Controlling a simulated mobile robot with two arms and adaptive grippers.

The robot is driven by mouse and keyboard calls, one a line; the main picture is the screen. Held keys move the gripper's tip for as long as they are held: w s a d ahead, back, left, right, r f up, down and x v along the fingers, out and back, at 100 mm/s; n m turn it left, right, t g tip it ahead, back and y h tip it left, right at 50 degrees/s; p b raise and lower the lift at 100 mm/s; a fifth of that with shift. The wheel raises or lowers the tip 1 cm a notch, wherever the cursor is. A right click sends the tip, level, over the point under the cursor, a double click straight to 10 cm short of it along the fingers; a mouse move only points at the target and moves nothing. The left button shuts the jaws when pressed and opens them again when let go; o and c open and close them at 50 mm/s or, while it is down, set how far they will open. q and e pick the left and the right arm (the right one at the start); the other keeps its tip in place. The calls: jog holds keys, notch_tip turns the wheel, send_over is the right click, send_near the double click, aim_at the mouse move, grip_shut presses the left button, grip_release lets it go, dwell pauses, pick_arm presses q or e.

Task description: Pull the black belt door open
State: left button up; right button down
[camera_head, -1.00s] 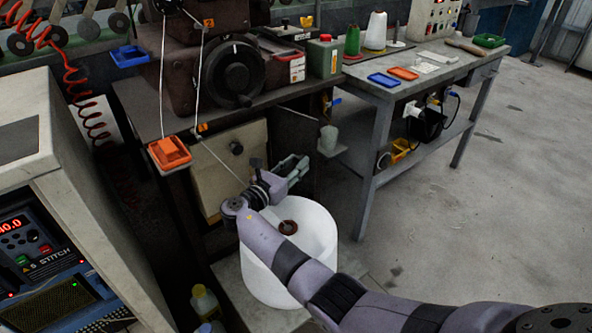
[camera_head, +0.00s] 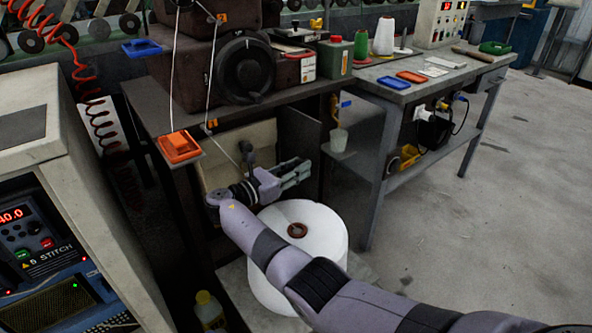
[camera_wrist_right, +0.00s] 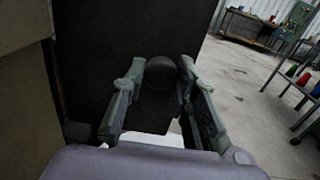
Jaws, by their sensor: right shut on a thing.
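The black belt door (camera_head: 299,140) is a dark panel under the machine table, standing swung out from the pale compartment. In the right wrist view the door (camera_wrist_right: 105,50) fills the middle, with a round dark knob (camera_wrist_right: 160,74) between my fingertips. My right gripper (camera_head: 302,170) is shut on this knob, and its fingers (camera_wrist_right: 161,85) sit on either side of it. The head view does not show the knob clearly behind the fingers. My left gripper is in neither view.
A control cabinet (camera_head: 60,155) stands at left. Floor is clear at right.

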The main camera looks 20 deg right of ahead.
dwell(0.3)
jog(key=c, duration=1.3)
grip_release()
jog(key=v, duration=0.7)
jog(key=shift+s+a, duration=0.1)
jog(key=shift+a, duration=0.2)
